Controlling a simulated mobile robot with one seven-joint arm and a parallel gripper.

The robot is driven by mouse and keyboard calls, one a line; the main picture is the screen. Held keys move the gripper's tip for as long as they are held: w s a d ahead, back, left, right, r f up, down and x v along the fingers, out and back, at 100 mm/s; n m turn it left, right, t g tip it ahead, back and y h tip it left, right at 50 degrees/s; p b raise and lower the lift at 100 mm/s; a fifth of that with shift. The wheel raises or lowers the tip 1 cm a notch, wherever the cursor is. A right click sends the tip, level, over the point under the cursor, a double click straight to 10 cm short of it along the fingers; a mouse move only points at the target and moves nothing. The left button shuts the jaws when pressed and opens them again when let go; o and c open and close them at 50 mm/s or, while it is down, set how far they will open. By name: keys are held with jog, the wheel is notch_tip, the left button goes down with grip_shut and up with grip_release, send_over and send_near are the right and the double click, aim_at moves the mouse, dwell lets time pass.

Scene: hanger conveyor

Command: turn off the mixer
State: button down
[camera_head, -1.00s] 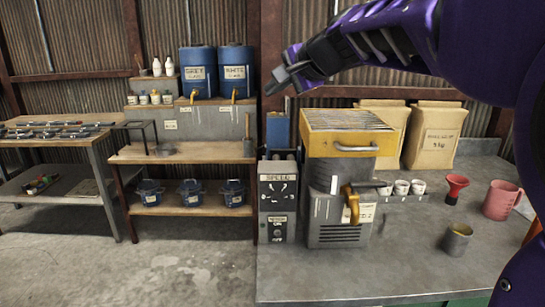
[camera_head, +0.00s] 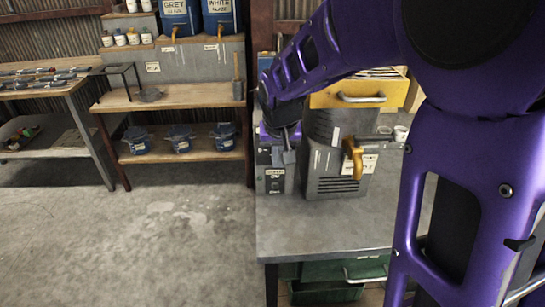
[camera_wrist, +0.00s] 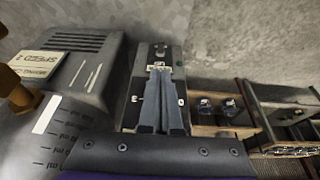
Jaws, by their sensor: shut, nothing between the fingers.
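The mixer body (camera_wrist: 85,62) is to the left.
My arm hides much of the bench's right side. The grey bench top (camera_head: 320,228) in front of the mixer is clear. A wooden shelf (camera_head: 165,97) with blue buckets and containers stands at the left, beyond a gap of bare floor.

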aim_at(276, 187)
jog(key=x, duration=1)
jog(key=shift+b, duration=0.35)
jog(key=shift+s+f+b, duration=0.3)
jog(key=shift+s+b, duration=0.05)
jog(key=shift+b, duration=0.3)
dwell(0.4)
jog(key=s+f+b, duration=0.1)
jog(key=f+b, duration=0.1)
jog(key=b, duration=0.1)
jog(key=shift+s, duration=0.25)
jog(key=shift+r, duration=0.25)
jog(key=shift+r+p, duration=0.5)
jog(key=shift+r, duration=0.15)
jog(key=shift+s, duration=0.15)
